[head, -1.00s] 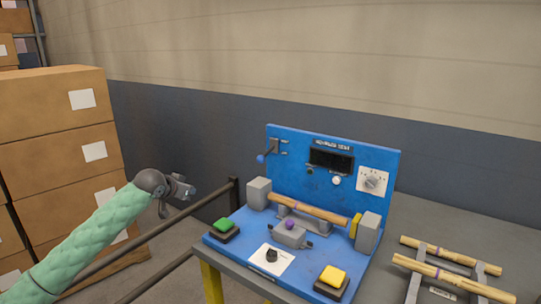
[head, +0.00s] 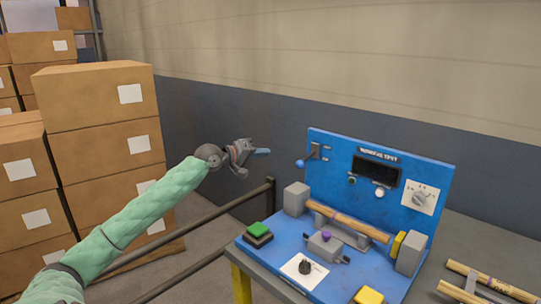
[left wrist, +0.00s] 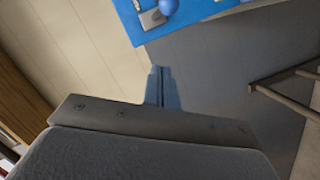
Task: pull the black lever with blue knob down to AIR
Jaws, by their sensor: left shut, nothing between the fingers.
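The black lever (head: 313,153) with a blue knob (head: 300,163) is on the left side of the blue upright panel (head: 340,150). The knob points out to the left and toward me. My left gripper (head: 262,151) is shut and empty, in the air to the left of the knob and apart from it. In the left wrist view the shut fingertips (left wrist: 161,75) point toward the panel edge, and the blue knob (left wrist: 168,6) shows at the top, partly cut off. The AIR label cannot be read. My right gripper is not in view.
The blue base carries a green button (head: 259,229), a yellow button (head: 368,295), a black knob (head: 305,267) and a wooden spindle (head: 345,224) between grey blocks. A dark rail (head: 215,212) runs left of the table. Cardboard boxes (head: 105,130) stand at the left.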

